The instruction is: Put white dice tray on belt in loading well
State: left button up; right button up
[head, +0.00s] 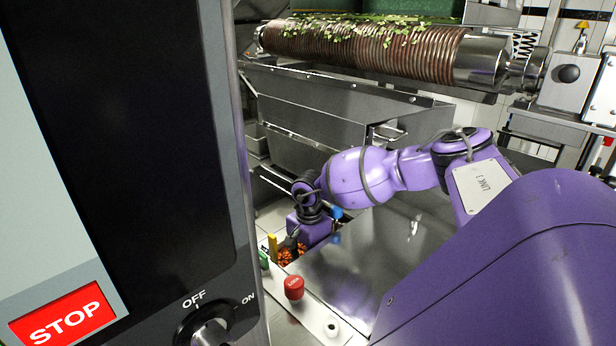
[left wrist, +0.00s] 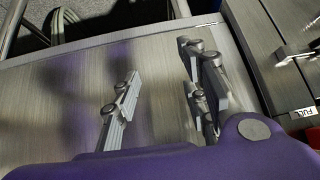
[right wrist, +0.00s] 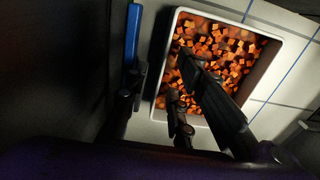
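The white dice tray (right wrist: 238,14) is filled with orange cubes and has a pale rim. In the right wrist view it lies on a pale surface with blue lines. In the head view only a small patch of its orange cubes (head: 287,256) shows, below my right gripper. My right gripper (right wrist: 160,75) is open, one finger outside the tray's left wall and the other over the cubes. Whether a finger touches the tray I cannot tell. My left gripper (left wrist: 160,95) is open and empty above a brushed metal surface, out of the head view. I cannot make out the belt or loading well.
A dark panel with a red STOP label (head: 66,314) and an OFF/ON knob (head: 211,333) fills the left. A red button (head: 294,287) sits on a pale strip near the tray. A ribbed roller (head: 370,42) carries green leaves at the back. A bare steel surface (head: 375,255) lies right of the tray.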

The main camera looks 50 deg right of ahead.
notch_tip(320, 180, up, 12)
dwell(0.4)
jog(key=shift+f, duration=0.1)
dwell(0.3)
